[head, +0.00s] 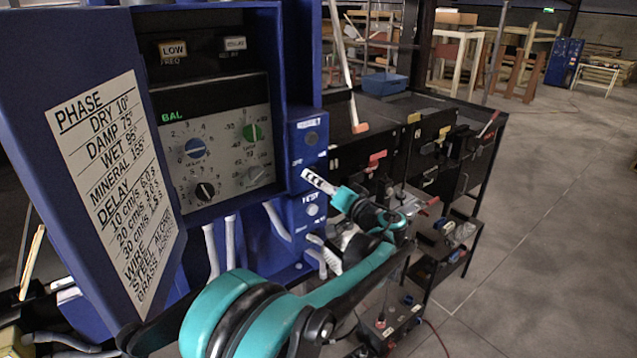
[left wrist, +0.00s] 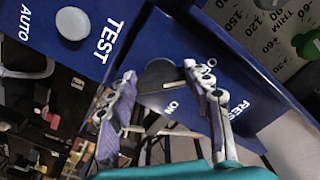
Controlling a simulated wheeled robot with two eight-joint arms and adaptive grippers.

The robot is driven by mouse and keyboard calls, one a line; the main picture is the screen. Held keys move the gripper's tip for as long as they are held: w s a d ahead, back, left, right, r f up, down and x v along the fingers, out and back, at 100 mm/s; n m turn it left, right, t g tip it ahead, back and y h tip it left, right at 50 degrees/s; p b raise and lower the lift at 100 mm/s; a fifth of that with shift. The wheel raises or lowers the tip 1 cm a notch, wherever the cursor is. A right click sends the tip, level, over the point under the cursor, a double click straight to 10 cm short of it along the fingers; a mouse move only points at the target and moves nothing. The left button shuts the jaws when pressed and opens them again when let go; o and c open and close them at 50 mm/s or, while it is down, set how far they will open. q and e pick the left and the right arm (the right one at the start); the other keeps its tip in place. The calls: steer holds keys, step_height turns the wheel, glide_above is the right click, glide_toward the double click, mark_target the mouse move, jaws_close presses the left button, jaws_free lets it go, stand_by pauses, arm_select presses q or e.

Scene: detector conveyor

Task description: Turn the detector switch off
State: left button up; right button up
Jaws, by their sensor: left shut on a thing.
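The detector (head: 230,140) is a blue cabinet with a grey control panel, at the left of the head view. Small blue boxes with buttons and labels are on its right side. My left gripper (head: 313,178) is at these boxes, its arm reaching in from below. In the left wrist view my left gripper (left wrist: 160,92) has its two pale fingers on either side of a dark round switch (left wrist: 158,74), by the "ON" label, and is shut on it. The fingers partly hide the switch. My right gripper is in neither view.
A box marked "TEST" with a round grey button (left wrist: 72,23) is beside the switch. White cables (head: 230,240) hang under the panel. Behind stands a dark workbench (head: 395,110) with a blue bin (head: 384,84).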

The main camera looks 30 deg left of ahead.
arm_select(q)
steer(key=o, duration=1.2)
steer(key=shift+c, duration=0.2)
steer(key=v, duration=1.2)
steer(key=shift+f, duration=0.2)
